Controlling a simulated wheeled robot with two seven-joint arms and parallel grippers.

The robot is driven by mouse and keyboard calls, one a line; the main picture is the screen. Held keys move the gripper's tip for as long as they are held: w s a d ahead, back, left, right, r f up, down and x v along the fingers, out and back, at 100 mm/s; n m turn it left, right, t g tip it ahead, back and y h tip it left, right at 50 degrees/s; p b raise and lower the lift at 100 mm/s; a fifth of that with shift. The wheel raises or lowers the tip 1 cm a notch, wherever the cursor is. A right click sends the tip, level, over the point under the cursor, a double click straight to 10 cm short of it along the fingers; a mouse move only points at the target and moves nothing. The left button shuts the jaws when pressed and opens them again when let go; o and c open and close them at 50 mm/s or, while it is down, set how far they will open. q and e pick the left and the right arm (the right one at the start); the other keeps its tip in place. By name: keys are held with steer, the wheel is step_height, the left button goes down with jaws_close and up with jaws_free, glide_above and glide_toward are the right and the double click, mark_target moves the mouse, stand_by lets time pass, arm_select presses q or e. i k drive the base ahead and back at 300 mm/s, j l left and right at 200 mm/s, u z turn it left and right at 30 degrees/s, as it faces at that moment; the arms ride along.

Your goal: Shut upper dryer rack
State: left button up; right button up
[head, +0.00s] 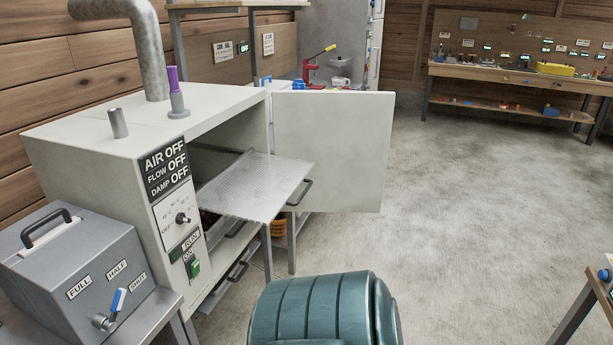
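The dryer (90,140) is a white cabinet at the left, with a dark panel reading AIR OFF, FLOW OFF, DAMP OFF. Its white door (332,150) stands wide open to the right. The upper rack (258,184), a perforated metal tray with a dark handle (301,192) on its front edge, is slid well out of the opening. A lower rack (237,272) with a dark handle shows below it, partly hidden. Neither of my grippers is in the head view.
A grey metal box (75,262) with a blue-handled valve stands at the lower left. A teal ribbed rounded object (318,310) fills the bottom centre. A workbench (520,75) stands at the back right. The concrete floor (470,190) between is clear.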

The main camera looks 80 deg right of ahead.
mark_target(255, 186)
steer(key=z, duration=2.55)
